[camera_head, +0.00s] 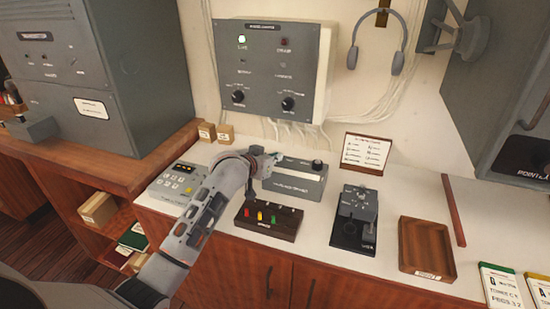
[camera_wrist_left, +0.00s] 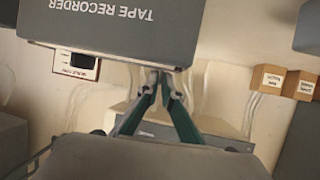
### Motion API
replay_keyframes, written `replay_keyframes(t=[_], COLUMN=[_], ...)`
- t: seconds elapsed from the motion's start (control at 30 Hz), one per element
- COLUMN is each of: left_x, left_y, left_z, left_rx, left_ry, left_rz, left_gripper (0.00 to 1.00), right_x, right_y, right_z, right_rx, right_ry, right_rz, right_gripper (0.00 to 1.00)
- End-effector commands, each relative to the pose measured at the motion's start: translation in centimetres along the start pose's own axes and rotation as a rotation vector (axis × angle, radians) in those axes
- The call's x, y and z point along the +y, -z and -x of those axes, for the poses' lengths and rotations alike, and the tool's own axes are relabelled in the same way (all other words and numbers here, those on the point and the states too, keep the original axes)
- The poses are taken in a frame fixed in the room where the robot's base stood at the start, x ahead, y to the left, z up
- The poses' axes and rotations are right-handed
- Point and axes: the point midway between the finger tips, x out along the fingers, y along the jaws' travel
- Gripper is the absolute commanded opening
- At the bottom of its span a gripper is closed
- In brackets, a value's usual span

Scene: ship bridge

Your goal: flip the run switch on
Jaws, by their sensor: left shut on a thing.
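The grey tape recorder (camera_head: 296,186) stands on the white counter, with a black knob at its top right. It also shows upside down, with its name readable, in the left wrist view (camera_wrist_left: 115,30). My left gripper (camera_head: 274,157) is at the left end of its top. In the left wrist view my left gripper (camera_wrist_left: 160,73) has its fingertips close together at the recorder's top edge. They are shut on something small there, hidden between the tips. I cannot read a run label, so I cannot tell which switch it is. My right gripper is not in view.
A wooden block with coloured keys (camera_head: 267,219) is in front of the recorder, a keypad box (camera_head: 178,183) to the left, a black key device (camera_head: 352,221) and wooden tray (camera_head: 426,248) to the right. A grey panel (camera_head: 270,68) hangs on the wall behind.

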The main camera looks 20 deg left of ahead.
Motion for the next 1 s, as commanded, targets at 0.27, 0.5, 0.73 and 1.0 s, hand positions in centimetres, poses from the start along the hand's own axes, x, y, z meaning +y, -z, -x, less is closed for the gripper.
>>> replay_keyframes(t=[0.27, 0.5, 0.73, 1.0], left_x=[0.0, 0.0, -0.1, -0.2], left_y=[0.7, 1.3, 1.6, 1.6], left_z=[-0.3, -0.7, -1.2, -1.5], left_rx=[-0.14, -0.348, -0.529, -0.664], left_ry=[-0.009, -0.024, -0.035, -0.043], left_rz=[0.022, 0.058, 0.086, 0.106], left_gripper=[0.0, 0.0, 0.0, 0.0], right_x=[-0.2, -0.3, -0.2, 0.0], right_y=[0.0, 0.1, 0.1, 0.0], right_z=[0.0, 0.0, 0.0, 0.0], right_rx=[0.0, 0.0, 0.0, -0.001], right_ry=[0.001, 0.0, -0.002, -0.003], right_rz=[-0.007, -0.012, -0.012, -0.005], right_gripper=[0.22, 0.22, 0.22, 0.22])
